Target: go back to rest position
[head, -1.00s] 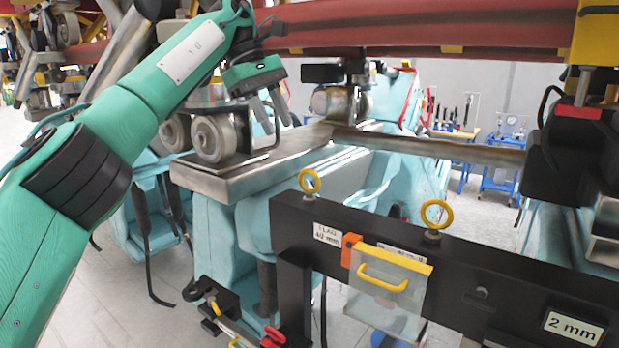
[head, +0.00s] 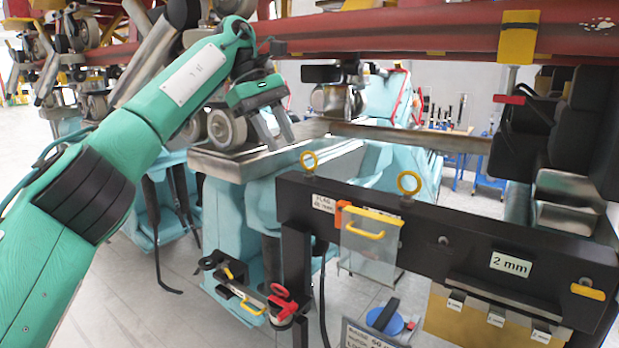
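My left arm (head: 75,195), green with black ribbed joint covers, comes in from the left and reaches up toward the upper middle. My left gripper (head: 274,132) hangs from it with two grey fingers pointing down. The fingers stand apart with nothing seen between them. In the picture they overlap the train's metal plate (head: 232,162) and are just right of a grey wheel (head: 226,129); I cannot tell how far apart in depth they are. My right gripper is not in view.
A black beam (head: 455,235) with yellow rings and a clear panel (head: 369,250) crosses the front right. A red rail (head: 400,30) runs overhead. A small rack with red-handled tools (head: 282,300) is low in the middle. Open floor (head: 120,285) lies at lower left.

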